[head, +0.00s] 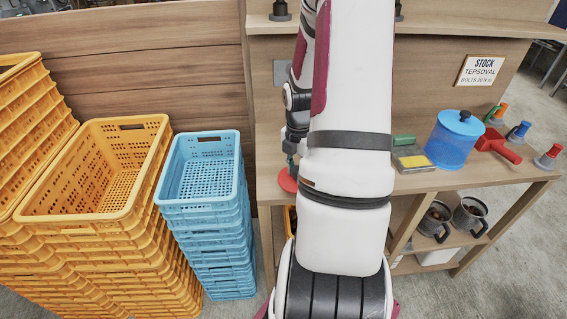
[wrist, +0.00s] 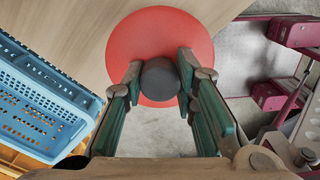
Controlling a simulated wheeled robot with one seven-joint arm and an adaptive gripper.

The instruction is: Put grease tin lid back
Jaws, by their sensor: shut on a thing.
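A round red lid (wrist: 160,32) with a dark grey knob (wrist: 160,78) fills the upper middle of the wrist view. My gripper (wrist: 160,84) is shut on the knob, one green-padded finger on each side. In the head view the red lid (head: 286,181) shows just left of my arm, below my gripper (head: 291,158), at the counter's left front edge. Whether it touches the counter I cannot tell. No open tin shows; my arm hides the middle of the counter.
The wooden counter (head: 430,183) carries a blue lidded canister (head: 451,147), a yellow-and-grey sponge (head: 415,161), a red scoop (head: 497,145) and several coloured knobbed pieces at right. Blue crates (head: 208,205) and yellow crates (head: 100,225) are stacked at left. Two metal pots (head: 436,220) stand on the lower shelf.

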